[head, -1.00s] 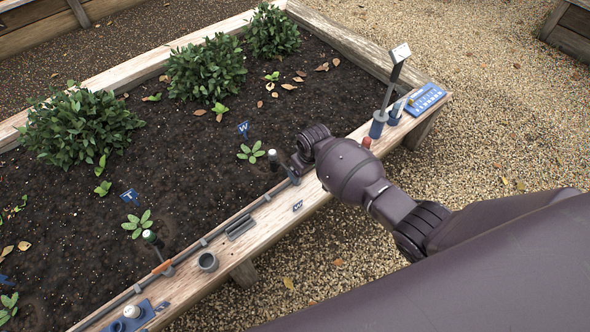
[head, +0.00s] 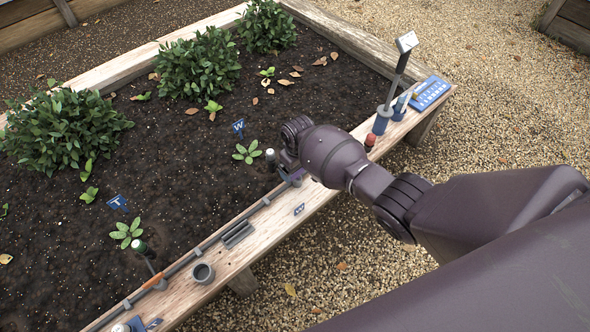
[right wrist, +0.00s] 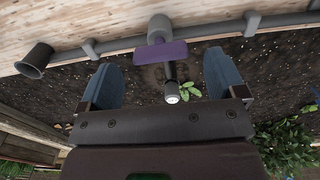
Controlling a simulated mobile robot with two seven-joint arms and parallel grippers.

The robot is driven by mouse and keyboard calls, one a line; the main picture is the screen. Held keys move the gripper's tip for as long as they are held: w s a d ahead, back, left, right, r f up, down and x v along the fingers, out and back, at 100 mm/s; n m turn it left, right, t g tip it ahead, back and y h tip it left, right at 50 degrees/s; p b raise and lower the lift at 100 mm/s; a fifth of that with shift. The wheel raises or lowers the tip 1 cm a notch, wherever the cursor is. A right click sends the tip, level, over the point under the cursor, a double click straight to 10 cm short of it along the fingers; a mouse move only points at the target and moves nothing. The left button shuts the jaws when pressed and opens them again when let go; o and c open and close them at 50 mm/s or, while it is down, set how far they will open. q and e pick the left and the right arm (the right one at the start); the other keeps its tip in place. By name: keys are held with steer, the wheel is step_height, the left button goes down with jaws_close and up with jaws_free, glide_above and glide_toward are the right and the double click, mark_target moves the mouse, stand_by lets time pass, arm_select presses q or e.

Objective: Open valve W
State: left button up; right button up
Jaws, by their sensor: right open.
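The blue W sign (head: 238,127) stands in the soil behind a small seedling (head: 245,152). Valve W's purple lever (head: 294,177) is partly hidden by my right arm in the head view. In the right wrist view the purple lever (right wrist: 160,55) lies roughly parallel to the grey pipe (right wrist: 210,33), across a short branch that ends in a pale-capped head (right wrist: 172,93). My right gripper (right wrist: 163,82) is open, its two blue-grey fingers apart on either side of the branch. The lever is just beyond the fingertips, with no clear contact. My left gripper is not in view.
A T sign (head: 118,202) and an orange lever (head: 154,281) are further left along the bed. A grey cup (head: 203,273) stands on the plank. A red-topped item (head: 369,142), a blue holder (head: 381,122) and a blue tray (head: 430,93) are to the right.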

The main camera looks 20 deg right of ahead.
mark_target(297, 175)
steer(key=shift+f+b, duration=0.4)
steer(key=shift+f, duration=0.9)
steer(key=c, duration=0.9)
